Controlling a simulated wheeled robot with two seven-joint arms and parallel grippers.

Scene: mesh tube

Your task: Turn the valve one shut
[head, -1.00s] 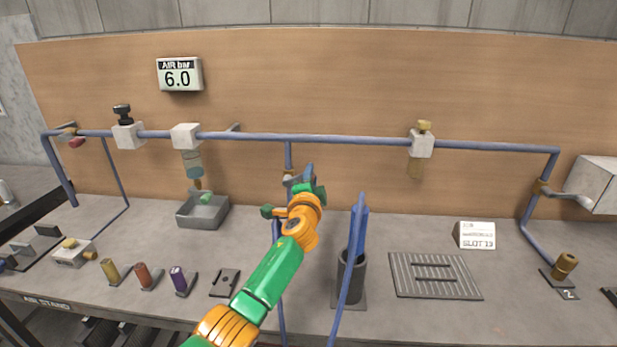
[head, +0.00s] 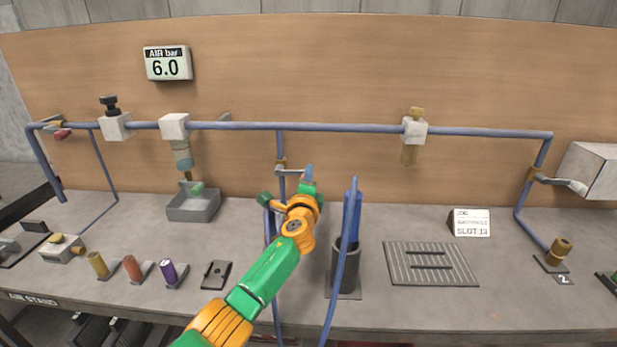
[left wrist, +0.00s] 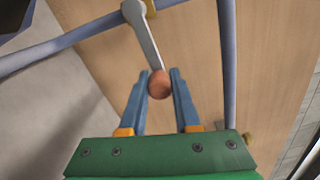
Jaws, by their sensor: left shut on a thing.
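A valve (head: 280,163) with a brass body sits on the middle drop pipe below the long blue air line. Its grey lever (head: 291,171) points right, across the pipe, in the head view. No number is readable on it. In the left wrist view the lever (left wrist: 145,38) runs from the brass body to a round reddish knob (left wrist: 159,84). My left gripper (head: 305,174) is at the lever's end, its blue fingers on either side of the knob in the left wrist view (left wrist: 161,80). The knob is hidden in the head view. My right gripper is not in view.
Another valve lever (head: 560,182) is at the right pipe, and a red-handled one (head: 62,134) at far left. A dark cup (head: 346,270) with blue tubes stands right of my arm. A grey bin (head: 194,206) stands left. The gauge (head: 167,63) reads 6.0.

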